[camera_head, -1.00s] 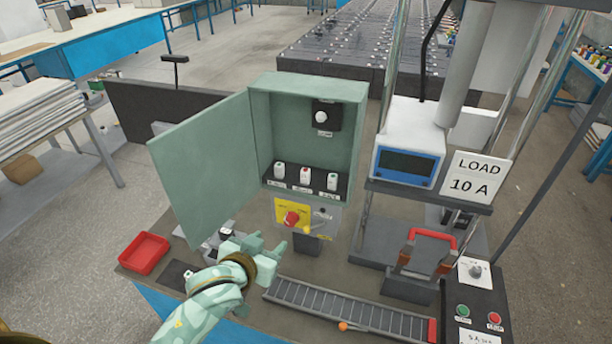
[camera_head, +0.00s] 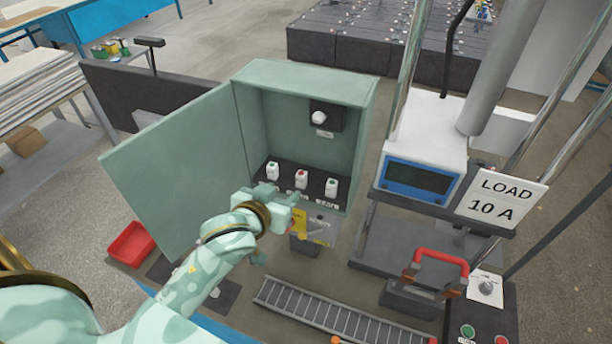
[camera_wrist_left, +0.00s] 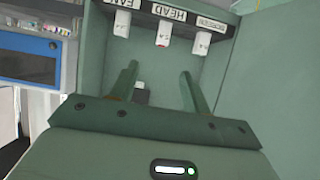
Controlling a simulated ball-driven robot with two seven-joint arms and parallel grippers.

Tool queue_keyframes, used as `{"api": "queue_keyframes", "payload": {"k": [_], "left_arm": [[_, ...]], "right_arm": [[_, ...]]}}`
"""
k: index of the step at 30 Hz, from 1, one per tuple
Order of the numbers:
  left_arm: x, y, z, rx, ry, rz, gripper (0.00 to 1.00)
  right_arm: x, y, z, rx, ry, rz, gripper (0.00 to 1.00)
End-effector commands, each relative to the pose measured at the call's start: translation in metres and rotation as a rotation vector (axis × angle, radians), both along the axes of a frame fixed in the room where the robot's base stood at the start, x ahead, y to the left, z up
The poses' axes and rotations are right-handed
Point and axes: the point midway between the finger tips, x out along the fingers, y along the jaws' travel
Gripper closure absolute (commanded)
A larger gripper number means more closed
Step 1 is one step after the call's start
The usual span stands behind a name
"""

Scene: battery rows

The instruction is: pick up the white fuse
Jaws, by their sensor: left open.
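I cannot tell which is meant. All three show at the top of the left wrist view, the middle one (camera_wrist_left: 163,33) beyond the gap between my fingers. My left gripper (camera_head: 284,194) is open and empty, just in front of the row and apart from it. Its fingers (camera_wrist_left: 159,72) also show in the wrist view. My right gripper is out of view.
The cabinet door (camera_head: 175,165) stands open at the left. A red tray (camera_head: 132,245) and a ladder-like rack (camera_head: 335,318) lie on the bench.

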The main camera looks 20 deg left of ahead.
Motion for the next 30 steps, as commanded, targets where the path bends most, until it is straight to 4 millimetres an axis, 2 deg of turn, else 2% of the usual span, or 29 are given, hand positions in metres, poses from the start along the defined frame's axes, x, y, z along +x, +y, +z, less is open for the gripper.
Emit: {"api": "queue_keyframes", "payload": {"k": [3,9,17,24,30], "left_arm": [[0.027,0.002,-0.012,0.003,-0.002,0.001,0.53],[0.068,0.005,-0.033,0.003,-0.001,0.001,0.53],[0.090,0.006,-0.044,0.001,-0.001,0.000,0.53],[0.124,0.010,-0.061,0.001,-0.001,0.000,0.53],[0.132,0.011,-0.065,0.001,-0.001,-0.001,0.53]], "right_arm": [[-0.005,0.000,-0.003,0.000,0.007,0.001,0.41],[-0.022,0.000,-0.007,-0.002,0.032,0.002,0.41],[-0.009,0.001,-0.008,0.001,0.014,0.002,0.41],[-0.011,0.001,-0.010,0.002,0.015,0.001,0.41],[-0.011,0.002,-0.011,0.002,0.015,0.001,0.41]]}}
